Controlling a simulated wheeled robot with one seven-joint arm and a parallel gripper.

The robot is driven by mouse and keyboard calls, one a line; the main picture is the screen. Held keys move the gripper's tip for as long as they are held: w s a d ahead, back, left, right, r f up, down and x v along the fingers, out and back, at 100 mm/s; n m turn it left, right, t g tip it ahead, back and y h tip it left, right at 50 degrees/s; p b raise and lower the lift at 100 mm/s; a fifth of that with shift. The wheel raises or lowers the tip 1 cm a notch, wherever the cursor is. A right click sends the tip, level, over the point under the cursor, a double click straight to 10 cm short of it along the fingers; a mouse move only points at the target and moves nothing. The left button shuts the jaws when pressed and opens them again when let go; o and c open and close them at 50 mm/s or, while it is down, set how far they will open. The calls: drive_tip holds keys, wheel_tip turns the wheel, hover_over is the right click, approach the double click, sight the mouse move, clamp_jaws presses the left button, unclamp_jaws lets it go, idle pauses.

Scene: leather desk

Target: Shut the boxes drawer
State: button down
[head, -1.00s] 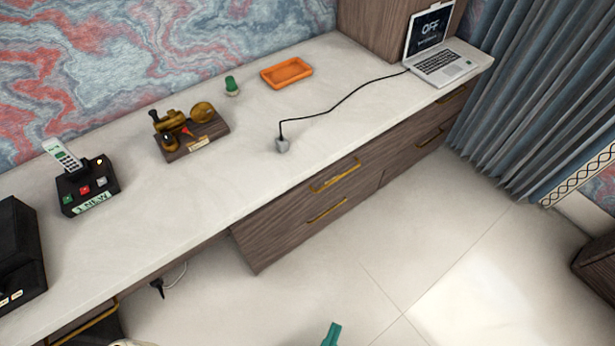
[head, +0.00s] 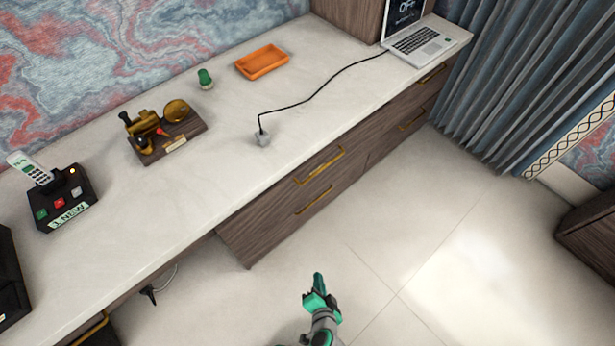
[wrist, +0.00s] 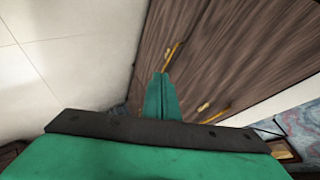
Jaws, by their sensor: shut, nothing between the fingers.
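My gripper (head: 318,284), with green fingers pressed together, is shut and empty. It is in front of the wooden drawer unit and apart from it, over the floor. In the wrist view its fingers (wrist: 161,97) point along the wood fronts. The unit has an upper drawer with a gold handle (head: 320,166) and a lower drawer with a gold handle (head: 313,200). More drawers with gold handles (head: 431,75) are farther right. None of these visibly stands far out. No boxes show, so I cannot tell which is the boxes drawer.
The white desk top (head: 225,150) holds a phone dock (head: 66,200), a brass device (head: 165,130), a green-topped stamp (head: 205,79), an orange tray (head: 262,62), a corded grey plug (head: 262,138) and a laptop (head: 417,42). Another gold handle (head: 92,328) shows lower left. The floor in front is clear.

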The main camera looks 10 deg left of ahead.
drive_tip(key=w+a+f+m+y, duration=0.1)
drive_tip(key=w+a+y, duration=0.1)
drive_tip(key=w, duration=0.4)
drive_tip(key=y, duration=1)
approach(301, 171)
drive_tip(key=shift+n+t, duration=0.4)
drive_tip(key=x, duration=0.6)
drive_tip(key=shift+a, duration=0.35)
